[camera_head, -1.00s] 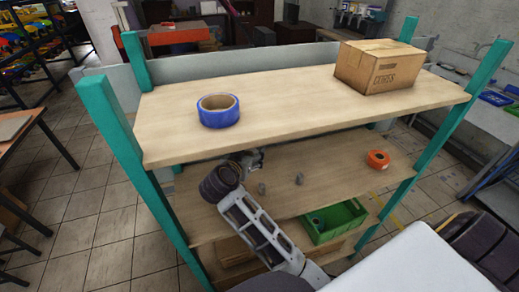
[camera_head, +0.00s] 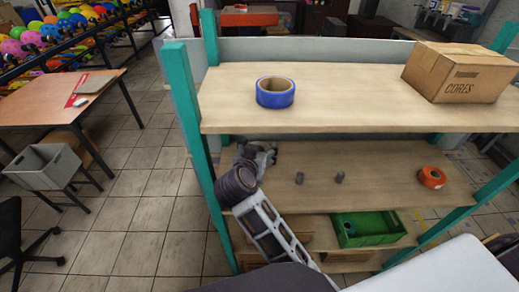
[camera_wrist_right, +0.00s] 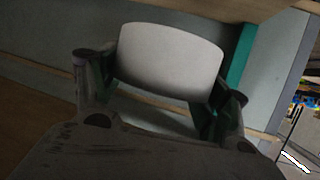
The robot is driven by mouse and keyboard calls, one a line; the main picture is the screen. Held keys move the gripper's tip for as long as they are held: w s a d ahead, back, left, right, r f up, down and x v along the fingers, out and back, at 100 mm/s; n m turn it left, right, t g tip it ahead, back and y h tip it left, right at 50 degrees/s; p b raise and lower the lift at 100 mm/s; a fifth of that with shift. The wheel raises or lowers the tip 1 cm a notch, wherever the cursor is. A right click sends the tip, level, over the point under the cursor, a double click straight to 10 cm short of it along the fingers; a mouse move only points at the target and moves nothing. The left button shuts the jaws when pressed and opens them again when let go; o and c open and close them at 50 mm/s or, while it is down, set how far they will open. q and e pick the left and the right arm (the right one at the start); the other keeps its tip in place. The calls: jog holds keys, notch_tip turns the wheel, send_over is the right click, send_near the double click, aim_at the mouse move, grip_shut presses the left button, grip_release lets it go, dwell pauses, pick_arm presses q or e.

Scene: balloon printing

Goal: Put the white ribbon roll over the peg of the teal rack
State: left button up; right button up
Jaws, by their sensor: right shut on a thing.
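The teal rack (camera_head: 188,120) has pale wooden shelves and stands in front of me. My right gripper (camera_head: 262,153) is at the left end of its middle shelf, just under the top shelf and close to the front left post. In the right wrist view, my right gripper (camera_wrist_right: 163,85) is shut on the white ribbon roll (camera_wrist_right: 168,60), one finger at each side. The roll is not clear in the head view. Two small grey stubs (camera_head: 299,177) show on the middle shelf; I cannot tell whether either is the peg. My left gripper is not in view.
A blue tape roll (camera_head: 275,93) and a cardboard box (camera_head: 458,72) are on the top shelf. An orange roll (camera_head: 432,177) lies on the middle shelf. A green bin (camera_head: 368,229) is below. A table (camera_head: 60,95) and grey bin (camera_head: 42,168) stand left.

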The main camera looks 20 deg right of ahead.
jog(key=shift+f, duration=0.2)
jog(key=shift+f, duration=1.15)
jog(key=shift+f+b, duration=1.5)
jog(key=shift+b, duration=0.15)
jog(key=shift+f+b, duration=1.65)
jog(key=shift+b, duration=1.35)
jog(key=shift+f+p, duration=0.6)
jog(key=shift+f, duration=1)
jog(key=shift+f, duration=0.15)
jog(key=o, duration=1.2)
jog(key=shift+o, duration=0.2)
